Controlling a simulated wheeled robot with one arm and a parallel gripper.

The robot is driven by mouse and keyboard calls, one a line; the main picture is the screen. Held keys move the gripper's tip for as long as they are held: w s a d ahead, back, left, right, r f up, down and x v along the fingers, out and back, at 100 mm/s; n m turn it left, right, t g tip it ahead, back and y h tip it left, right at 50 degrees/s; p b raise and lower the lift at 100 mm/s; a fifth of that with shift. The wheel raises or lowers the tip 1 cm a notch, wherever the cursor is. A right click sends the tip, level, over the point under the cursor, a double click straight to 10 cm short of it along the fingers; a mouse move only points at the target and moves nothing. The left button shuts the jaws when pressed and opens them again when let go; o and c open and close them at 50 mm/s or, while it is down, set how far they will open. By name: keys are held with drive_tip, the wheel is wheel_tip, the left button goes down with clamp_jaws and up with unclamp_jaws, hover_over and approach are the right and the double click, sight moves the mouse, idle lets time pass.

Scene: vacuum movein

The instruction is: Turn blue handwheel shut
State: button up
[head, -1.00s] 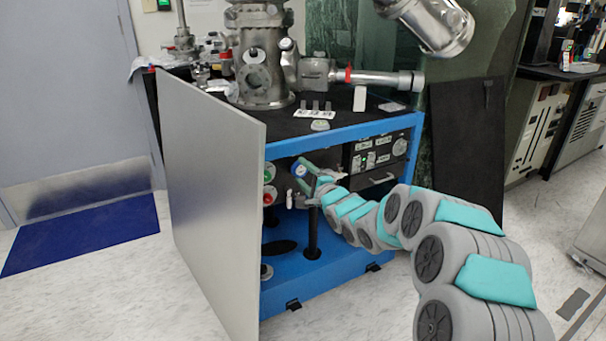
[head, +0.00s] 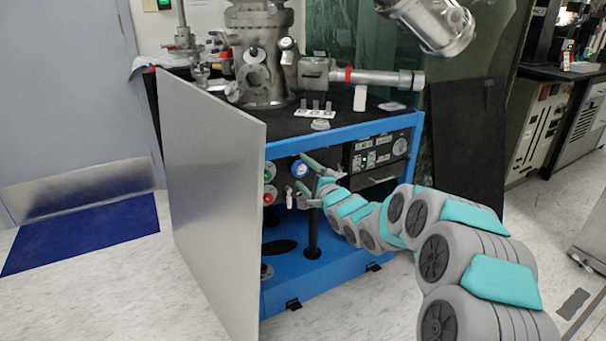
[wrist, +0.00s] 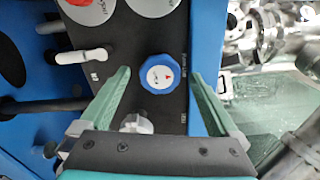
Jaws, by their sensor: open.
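The blue handwheel (head: 299,169) is a small scalloped knob with a white face, mounted on a dark panel inside the blue-framed cabinet. My gripper (head: 308,175) reaches into the cabinet from the right. In the wrist view my gripper (wrist: 160,82) is open, with one green finger on each side of the handwheel and clear gaps between. I cannot tell how far in depth the fingertips are from it.
Green (head: 270,171) and red (head: 269,194) round controls sit left of the handwheel. A white lever valve (wrist: 82,55) and a white knob (wrist: 136,123) are close by. A grey side panel (head: 213,190) stands at the left. The cabinet's blue frame (head: 350,132) edges the opening.

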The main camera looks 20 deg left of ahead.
drive_tip(key=v, duration=0.7)
drive_tip(key=shift+b, duration=0.45)
drive_tip(key=shift+s, duration=0.1)
drive_tip(key=s+d+f+n+g+h, duration=0.2)
drive_tip(key=s+d+h, duration=0.25)
drive_tip(key=d, duration=0.55)
drive_tip(key=s+d+f+n+g+h, duration=0.1)
drive_tip(key=s+d+n+h, duration=0.15)
drive_tip(key=s+d, duration=0.5)
drive_tip(key=s+d+f+n+g+h, duration=0.2)
drive_tip(key=s+d+h, duration=0.2)
drive_tip(key=d, duration=0.7)
drive_tip(key=s+d+n+g+h, duration=0.1)
drive_tip(key=s+d+g, duration=0.2)
drive_tip(key=s, duration=0.8)
drive_tip(key=s+d+n+g, duration=0.1)
drive_tip(key=s+d, duration=0.3)
drive_tip(key=s, duration=0.7)
drive_tip(key=s+d+n+g+h, duration=0.1)
drive_tip(key=s+d+g, duration=0.2)
drive_tip(key=s, duration=0.8)
drive_tip(key=shift+s+d+n+g+h, duration=0.15)
drive_tip(key=shift+d+n+g+h, duration=0.2)
drive_tip(key=shift+g, duration=0.45)
drive_tip(key=shift+f, duration=0.15)
